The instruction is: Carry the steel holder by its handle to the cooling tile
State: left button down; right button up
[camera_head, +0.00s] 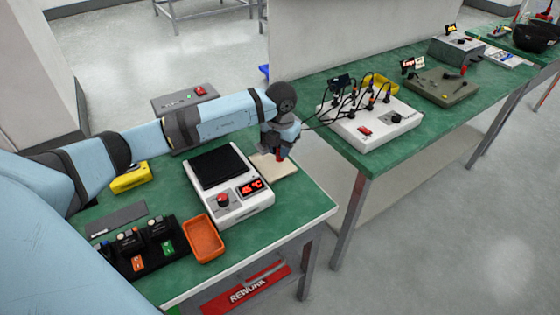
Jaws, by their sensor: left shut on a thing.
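My left gripper (280,152) reaches in from the left and points down over a pale cream tile (287,169) at the right part of the green bench. The holder's steel body is hidden or too small to make out. I cannot tell whether it touches the tile. My right gripper is not in view.
A white hot plate (257,206) reading 45 °C stands left of the tile. An orange tray (204,238), a black tool stand (145,252) and a yellow device (130,178) are farther left. A second bench with a cabled white box (368,127) stands to the right, across a gap.

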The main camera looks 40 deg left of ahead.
aim_at(280, 161)
pick_arm(q)
jog(key=shift+f, duration=2.4)
jog(key=shift+f, duration=0.1)
jog(key=c, duration=0.9)
grip_release()
jog(key=shift+c, duration=0.2)
jog(key=shift+r, duration=0.2)
notch_tip(280, 161, up, 12)
jog(key=shift+d+f, duration=0.1)
jog(key=shift+d, duration=0.05)
